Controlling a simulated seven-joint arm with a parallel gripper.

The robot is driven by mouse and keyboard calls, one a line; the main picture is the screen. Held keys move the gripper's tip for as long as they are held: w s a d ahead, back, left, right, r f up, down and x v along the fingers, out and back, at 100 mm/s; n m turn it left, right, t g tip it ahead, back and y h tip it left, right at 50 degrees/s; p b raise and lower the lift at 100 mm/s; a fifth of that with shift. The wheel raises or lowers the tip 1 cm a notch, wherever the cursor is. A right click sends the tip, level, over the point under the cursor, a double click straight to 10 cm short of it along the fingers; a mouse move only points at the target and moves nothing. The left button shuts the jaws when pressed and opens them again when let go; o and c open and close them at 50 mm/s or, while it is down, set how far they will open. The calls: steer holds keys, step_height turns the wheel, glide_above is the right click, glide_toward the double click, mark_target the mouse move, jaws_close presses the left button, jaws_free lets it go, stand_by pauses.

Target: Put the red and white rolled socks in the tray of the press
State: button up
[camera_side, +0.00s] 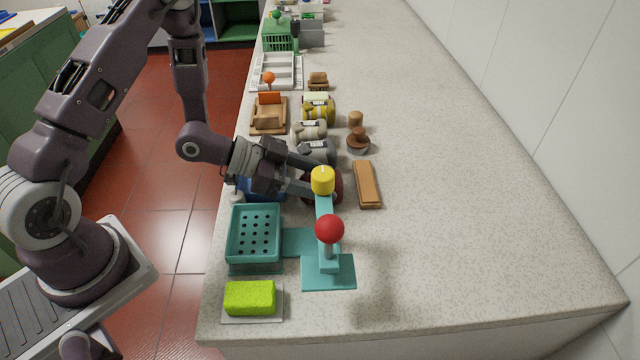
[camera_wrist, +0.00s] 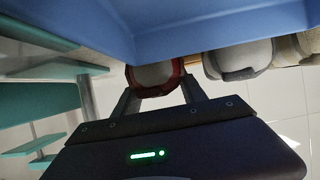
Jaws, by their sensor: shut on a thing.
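The red and white rolled socks (camera_wrist: 155,76) sit between the two fingers of my gripper (camera_wrist: 160,98) in the wrist view, red around a pale middle. In the side view my gripper (camera_side: 312,176) is shut on them; only a dark red part of the socks (camera_side: 337,187) shows behind the press's yellow knob. The teal press (camera_side: 328,270) stands nearer the camera, with a red ball on its lever. Its teal tray (camera_side: 233,240), with holes in its floor, is left of the press and looks empty. My gripper is beyond the tray and to its right.
A blue container (camera_side: 262,192) is partly hidden under my gripper; a blue surface (camera_wrist: 200,32) fills the top of the wrist view. Grey rolled socks (camera_side: 318,151), a brush (camera_side: 358,141) and a wooden block (camera_side: 367,184) are nearby. A green sponge (camera_side: 249,297) lies in front. The right of the counter is clear.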

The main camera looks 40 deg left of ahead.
step_height(320, 180, up, 21)
steer(key=s+d+m+g+h, duration=0.45)
steer(key=s+m+g, duration=0.25)
steer(key=m+g, duration=0.2)
steer(key=s+a+m+g+y, duration=0.4)
steer(key=s+a+m+g, duration=0.1)
steer(key=s+m+g, duration=0.35)
steer(key=shift+s+f, duration=0.2)
steer(key=shift+f, duration=8.4)
steer(key=o, duration=1.6)
